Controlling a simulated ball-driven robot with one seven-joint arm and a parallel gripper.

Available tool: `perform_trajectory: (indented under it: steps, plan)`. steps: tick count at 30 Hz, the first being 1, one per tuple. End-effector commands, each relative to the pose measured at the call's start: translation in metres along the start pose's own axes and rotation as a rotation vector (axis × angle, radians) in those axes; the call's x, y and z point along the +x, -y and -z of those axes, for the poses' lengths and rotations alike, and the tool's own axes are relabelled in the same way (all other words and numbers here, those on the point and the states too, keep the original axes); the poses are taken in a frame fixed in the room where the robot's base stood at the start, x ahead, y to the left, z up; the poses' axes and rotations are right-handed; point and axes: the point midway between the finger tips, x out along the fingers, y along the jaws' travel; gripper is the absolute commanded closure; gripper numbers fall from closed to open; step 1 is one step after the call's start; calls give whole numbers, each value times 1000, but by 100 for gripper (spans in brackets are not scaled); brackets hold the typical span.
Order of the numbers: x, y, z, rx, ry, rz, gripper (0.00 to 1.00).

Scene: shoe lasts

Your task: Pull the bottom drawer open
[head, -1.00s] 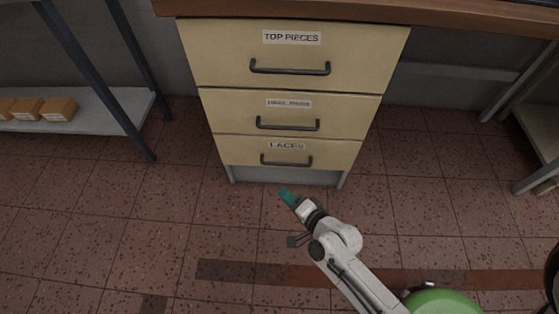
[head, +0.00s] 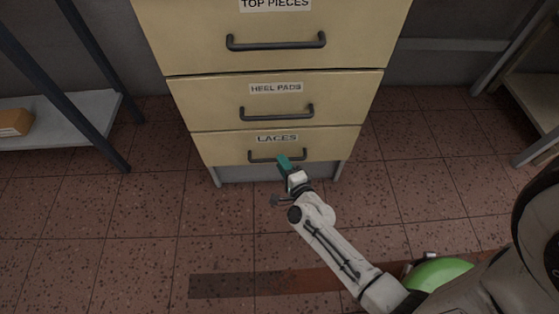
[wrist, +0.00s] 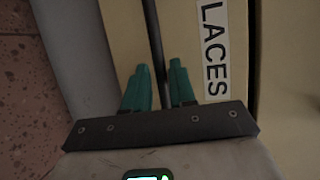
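The bottom drawer (head: 225,148) is cream, labelled LACES, and sits flush in the cabinet. Its dark bar handle (head: 262,158) is partly hidden by my gripper (head: 284,163) in the head view. In the wrist view the handle bar (wrist: 151,35) runs lengthwise between the teal fingers of my gripper (wrist: 158,68). The fingers stand apart on either side of the bar, with a visible gap. Whether either finger touches the bar is not clear. The LACES label (wrist: 214,48) is just right of the fingers in the wrist view.
Above are the HEEL PADS drawer (head: 210,108) and the TOP PIECES drawer (head: 185,40), both shut, with similar handles. A metal shelf (head: 70,135) with an orange-brown box (head: 14,122) stands at left. The tiled floor (head: 130,235) before the cabinet is clear.

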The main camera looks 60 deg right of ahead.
Motion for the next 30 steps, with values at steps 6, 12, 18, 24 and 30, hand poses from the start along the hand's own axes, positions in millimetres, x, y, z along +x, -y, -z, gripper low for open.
perform_trajectory:
  steps: [6, 12, 18, 24, 30]
  plan:
    - [23, 0, 0, -1, 1, 0, 75]
    - [28, 0, 0, -1, 1, -1, 75]
    - [27, 0, 0, -1, 1, -1, 78]
    - [27, 0, 0, -1, 1, -1, 97]
    - [27, 0, 0, -1, 1, -1, 100]
